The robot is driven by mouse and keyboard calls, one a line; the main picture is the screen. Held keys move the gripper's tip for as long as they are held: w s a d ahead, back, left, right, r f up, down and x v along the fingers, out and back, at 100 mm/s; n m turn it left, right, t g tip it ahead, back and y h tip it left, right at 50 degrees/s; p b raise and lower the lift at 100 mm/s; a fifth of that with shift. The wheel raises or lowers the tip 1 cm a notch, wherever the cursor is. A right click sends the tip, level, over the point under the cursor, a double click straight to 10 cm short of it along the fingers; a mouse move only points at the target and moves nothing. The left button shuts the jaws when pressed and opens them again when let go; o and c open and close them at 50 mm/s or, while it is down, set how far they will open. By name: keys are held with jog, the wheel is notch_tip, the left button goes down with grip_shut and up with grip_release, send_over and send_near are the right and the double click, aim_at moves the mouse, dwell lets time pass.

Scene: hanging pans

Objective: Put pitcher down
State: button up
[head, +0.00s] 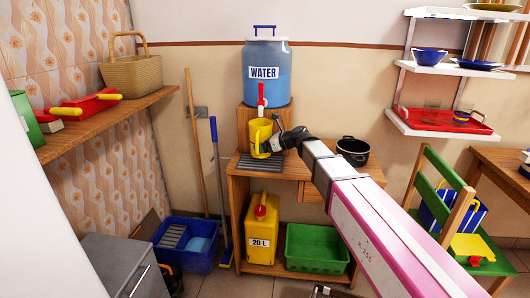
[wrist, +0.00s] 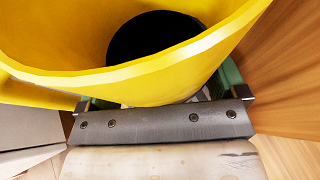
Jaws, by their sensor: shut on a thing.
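The yellow pitcher (head: 258,130) is upright in the head view, below the red tap of the blue water container (head: 267,85). My gripper (head: 272,145) reaches it from the right and is shut on it. In the wrist view the pitcher (wrist: 130,85) fills the upper part, with its rim and dark inside showing. My gripper's fingers (wrist: 163,98) are on either side of its near part, mostly hidden. The pitcher's base is close to the dark slatted grate (head: 254,166) on the wooden stand; I cannot tell if it touches.
A black pot (head: 353,150) stands on the stand's top at right. A yellow 20 L canister (head: 262,228) and a green crate (head: 315,247) are on its lower shelf. A broom and a mop lean at left. A green chair (head: 470,215) stands at right.

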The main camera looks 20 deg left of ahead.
jog(key=shift+f, duration=1.65)
jog(key=shift+f, duration=0.15)
jog(key=o, duration=0.7)
jog(key=shift+s+d+r, duration=0.1)
jog(key=shift+d+r, duration=0.15)
jog(key=v, duration=1.1)
jog(key=shift+d, duration=0.25)
jog(key=shift+r, duration=0.15)
